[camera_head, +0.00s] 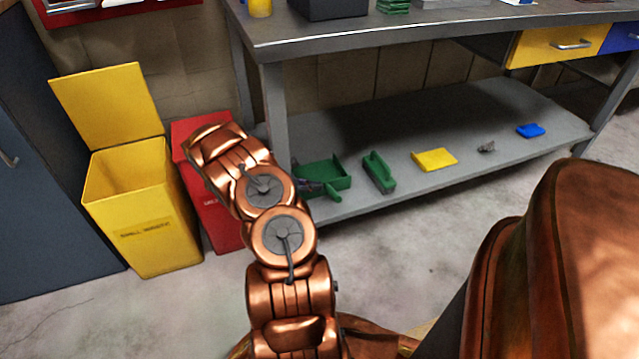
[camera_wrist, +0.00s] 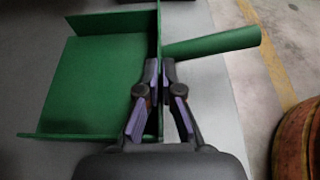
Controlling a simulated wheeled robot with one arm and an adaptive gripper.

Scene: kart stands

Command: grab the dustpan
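The green dustpan (camera_head: 325,172) lies on the low grey shelf of the workbench, partly hidden behind my arm in the head view. In the wrist view, its flat pan (camera_wrist: 95,85) is at the left and its round handle sticks out to the right. My gripper (camera_wrist: 160,68) has one finger on each side of the dustpan's upright back wall, near the base of the handle. The fingertips are close together with the thin wall between them, and look shut on it. In the head view my gripper (camera_head: 312,186) is small and mostly hidden by my wrist.
On the shelf (camera_head: 430,190), a green brush-like item (camera_head: 378,172), a yellow flat item (camera_head: 434,159), a small grey object (camera_head: 487,147) and a blue item (camera_head: 530,130) lie to the right. A yellow bin (camera_head: 145,215) and red bin (camera_head: 222,222) stand left of the bench leg.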

